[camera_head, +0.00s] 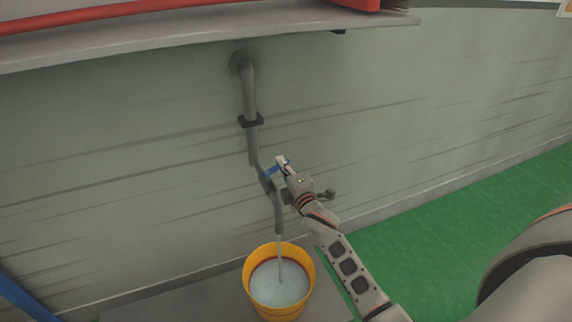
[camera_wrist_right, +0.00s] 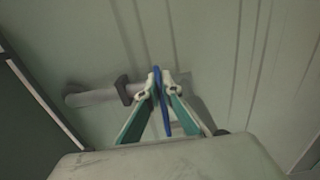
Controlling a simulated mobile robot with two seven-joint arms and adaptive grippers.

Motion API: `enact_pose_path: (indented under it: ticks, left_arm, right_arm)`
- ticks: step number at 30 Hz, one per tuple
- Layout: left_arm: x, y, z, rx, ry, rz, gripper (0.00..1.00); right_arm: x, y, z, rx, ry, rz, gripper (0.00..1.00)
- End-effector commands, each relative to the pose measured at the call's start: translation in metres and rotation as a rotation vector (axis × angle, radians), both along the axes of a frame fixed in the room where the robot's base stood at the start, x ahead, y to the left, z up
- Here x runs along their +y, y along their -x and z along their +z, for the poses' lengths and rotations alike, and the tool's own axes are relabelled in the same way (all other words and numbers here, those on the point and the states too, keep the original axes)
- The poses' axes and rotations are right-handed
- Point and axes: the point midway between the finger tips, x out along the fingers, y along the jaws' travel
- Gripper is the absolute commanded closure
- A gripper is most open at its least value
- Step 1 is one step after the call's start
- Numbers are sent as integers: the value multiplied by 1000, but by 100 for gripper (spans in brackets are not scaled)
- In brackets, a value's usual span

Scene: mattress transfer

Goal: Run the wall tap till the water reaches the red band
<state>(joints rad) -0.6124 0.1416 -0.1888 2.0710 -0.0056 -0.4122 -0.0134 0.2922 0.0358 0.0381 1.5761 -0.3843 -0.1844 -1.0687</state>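A grey wall tap (camera_head: 276,205) bends down from a pipe on the wall. A thin stream of water (camera_head: 280,258) runs from its spout into a yellow bucket (camera_head: 249,283) below. The water (camera_head: 278,288) lies inside the bucket, its surface close under a red band (camera_head: 262,263) on the inner wall; the exact gap is hard to tell. My right gripper (camera_head: 281,162) is at the tap's blue handle (camera_head: 271,171). In the right wrist view, its fingertips (camera_wrist_right: 162,86) are closed on either side of the thin blue handle (camera_wrist_right: 159,72). My left gripper is out of view.
The bucket stands on a grey slab (camera_head: 205,300) against the wall. A shelf (camera_head: 190,35) with red items juts out above the tap. Green floor (camera_head: 440,240) lies open to the right. A blue bar (camera_head: 22,297) shows at the lower left.

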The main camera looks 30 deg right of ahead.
Motion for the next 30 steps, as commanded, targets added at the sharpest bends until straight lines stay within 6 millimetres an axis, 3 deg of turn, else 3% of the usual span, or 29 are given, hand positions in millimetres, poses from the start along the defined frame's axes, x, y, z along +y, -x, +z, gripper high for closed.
enact_pose_path:
  ticks: [12,14,15,25,30]
  left_arm:
    - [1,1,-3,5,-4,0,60]
    - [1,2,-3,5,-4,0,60]
    - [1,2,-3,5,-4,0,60]
    - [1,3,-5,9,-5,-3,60]
    - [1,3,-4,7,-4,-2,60]
  right_arm:
    - [-1,2,-2,4,1,-17,100]
    - [-1,2,-2,4,1,-16,80]
    - [-1,2,-1,4,1,-16,78]
    - [-1,3,0,2,0,-16,78]
    - [1,18,-1,2,1,-15,78]
